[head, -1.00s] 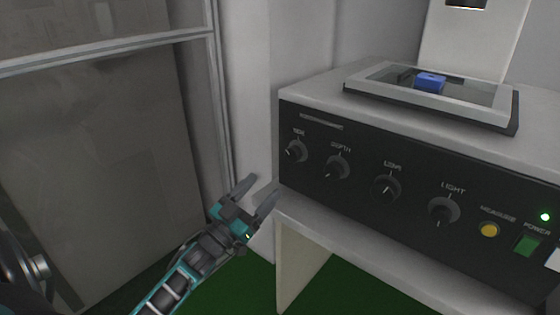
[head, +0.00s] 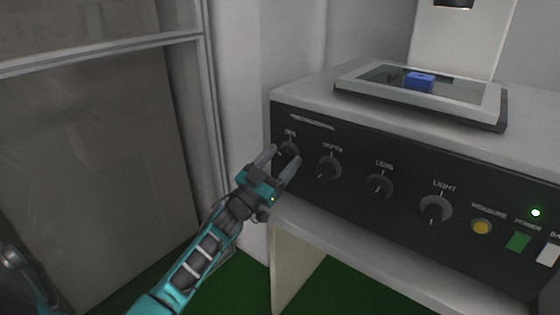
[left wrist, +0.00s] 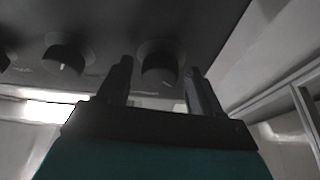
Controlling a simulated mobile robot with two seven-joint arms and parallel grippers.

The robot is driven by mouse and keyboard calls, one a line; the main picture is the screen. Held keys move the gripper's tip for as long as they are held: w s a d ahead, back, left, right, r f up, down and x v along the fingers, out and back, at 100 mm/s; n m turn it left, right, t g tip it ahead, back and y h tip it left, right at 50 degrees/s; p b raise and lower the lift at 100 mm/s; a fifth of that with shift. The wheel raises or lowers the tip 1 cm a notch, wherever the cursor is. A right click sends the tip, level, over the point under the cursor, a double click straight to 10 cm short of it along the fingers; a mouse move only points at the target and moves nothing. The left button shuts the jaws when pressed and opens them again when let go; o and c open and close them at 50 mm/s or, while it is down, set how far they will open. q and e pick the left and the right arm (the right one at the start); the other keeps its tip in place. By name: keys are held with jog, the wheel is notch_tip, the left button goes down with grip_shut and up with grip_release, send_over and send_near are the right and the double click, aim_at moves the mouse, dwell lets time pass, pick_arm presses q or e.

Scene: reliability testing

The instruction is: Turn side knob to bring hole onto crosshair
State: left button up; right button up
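The machine has a black front panel with a row of dark knobs. The leftmost knob (head: 289,150) is partly hidden behind my left gripper (head: 281,163). That gripper is open, with one finger to each side of this knob. In the left wrist view the knob (left wrist: 158,66) shows between the two fingertips (left wrist: 160,75), with a gap on both sides. A blue block (head: 419,82) lies on the glass stage (head: 360,78) on top of the machine. Its hole and any crosshair cannot be made out.
Further right on the panel are the depth knob (head: 327,168), another knob (head: 379,187), the light knob (head: 435,209), a yellow button (head: 481,227) and a green switch (head: 518,242). A white wall and a framed panel (head: 90,150) stand to the left.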

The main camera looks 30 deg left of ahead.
pick_arm(q)
jog(key=c, duration=1)
jog(key=shift+o, duration=0.2)
jog(key=shift+m, duration=0.3)
jog(key=m+h, duration=0.1)
jog(key=m, duration=0.2)
jog(key=m+g+h, duration=0.1)
jog(key=m+h, duration=0.1)
jog(key=m, duration=0.1)
jog(key=shift+a, duration=0.2)
jog(key=shift+r+m+g+h+p, duration=0.1)
jog(key=shift+m+g+h+p, duration=0.35)
jog(key=shift+m, duration=1.1)
jog(key=shift+m+g+h+p, duration=0.2)
jog(key=shift+m+g+h, duration=0.45)
jog(key=shift+m, duration=0.9)
jog(key=o, duration=1.1)
jog(key=shift+c, duration=0.2)
